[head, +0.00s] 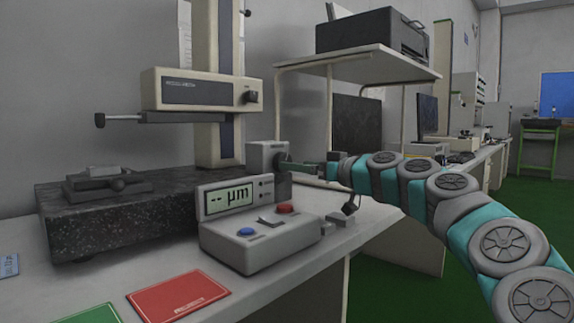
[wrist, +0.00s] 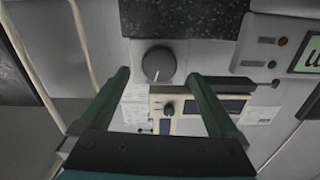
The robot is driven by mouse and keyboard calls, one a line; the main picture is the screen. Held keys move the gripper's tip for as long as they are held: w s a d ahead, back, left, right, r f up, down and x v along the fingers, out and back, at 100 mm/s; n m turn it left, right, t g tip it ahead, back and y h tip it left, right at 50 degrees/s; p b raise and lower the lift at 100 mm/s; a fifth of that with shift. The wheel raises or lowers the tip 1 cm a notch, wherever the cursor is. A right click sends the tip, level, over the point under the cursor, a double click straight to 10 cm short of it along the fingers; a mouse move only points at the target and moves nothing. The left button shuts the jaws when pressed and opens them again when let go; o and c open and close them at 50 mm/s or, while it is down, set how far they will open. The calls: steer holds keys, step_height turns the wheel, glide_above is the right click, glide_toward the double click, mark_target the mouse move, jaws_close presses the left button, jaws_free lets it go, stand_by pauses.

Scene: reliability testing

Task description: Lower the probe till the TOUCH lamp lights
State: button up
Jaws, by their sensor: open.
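The probe (head: 100,120) points left on a thin arm under the beige drive unit (head: 200,88) on the column (head: 218,145). It hangs well above the small block (head: 105,170) on the stage. The grey control box (head: 260,245) shows dashes and "µm" on its display (head: 230,199). Two small lamps (head: 262,183) beside the display look unlit; their labels are unreadable. A grey dial knob (wrist: 158,63) faces the wrist camera, between and just beyond my fingertips. My gripper (wrist: 157,75) is open and empty; in the head view its fingers (head: 292,165) reach the grey housing (head: 266,157).
The granite base (head: 120,220) stands on the white bench (head: 60,285). A red card (head: 178,292) and a green card (head: 90,315) lie in front. A shelf with a printer (head: 370,32) stands behind my arm. The green floor to the right is open.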

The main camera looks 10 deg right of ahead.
steer(key=shift+x, duration=2.1)
steer(key=shift+c, duration=0.3)
steer(key=c, duration=1.3)
